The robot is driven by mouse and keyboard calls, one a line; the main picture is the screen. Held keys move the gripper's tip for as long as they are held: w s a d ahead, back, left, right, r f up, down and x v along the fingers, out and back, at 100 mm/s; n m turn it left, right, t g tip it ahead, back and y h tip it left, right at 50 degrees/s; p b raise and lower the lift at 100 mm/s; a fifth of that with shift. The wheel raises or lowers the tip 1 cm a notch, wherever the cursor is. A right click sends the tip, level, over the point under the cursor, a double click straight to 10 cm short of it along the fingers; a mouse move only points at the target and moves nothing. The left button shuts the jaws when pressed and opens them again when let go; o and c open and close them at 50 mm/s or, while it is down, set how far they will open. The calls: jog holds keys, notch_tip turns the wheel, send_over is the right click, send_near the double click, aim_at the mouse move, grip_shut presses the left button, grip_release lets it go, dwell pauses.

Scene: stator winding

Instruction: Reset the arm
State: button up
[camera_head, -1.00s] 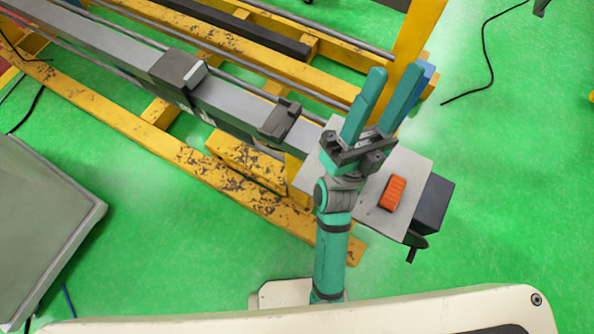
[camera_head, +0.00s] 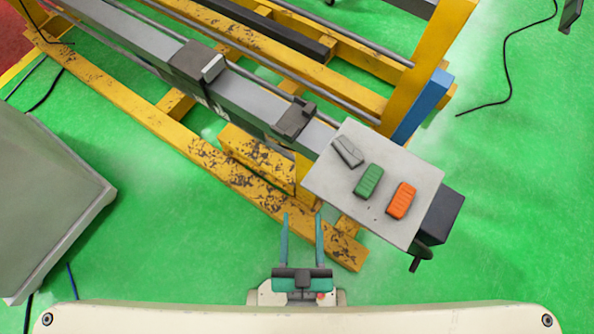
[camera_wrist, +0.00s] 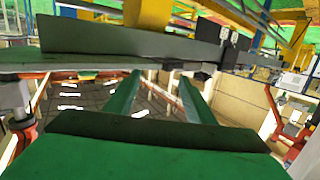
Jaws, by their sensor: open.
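My gripper (camera_head: 303,228) is at the bottom middle of the head view, in front of my base. Its two long teal fingers stand apart and point away from me, with nothing between them. In the wrist view its green fingers (camera_wrist: 160,98) also stand apart and empty. The gripper is clear of the grey plate (camera_head: 327,179) to its right. My arm is mostly hidden behind or below the gripper.
The plate carries a grey piece (camera_head: 347,151), a green block (camera_head: 369,181) and an orange block (camera_head: 401,200). A yellow frame (camera_head: 190,143) with a grey rail runs to the upper left. A grey cabinet (camera_head: 50,210) stands at left. Green floor is open at right.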

jog(key=s+f, duration=0.1)
jog(key=s+a+f+g, duration=0.1)
jog(key=s, duration=0.1)
dwell(0.4)
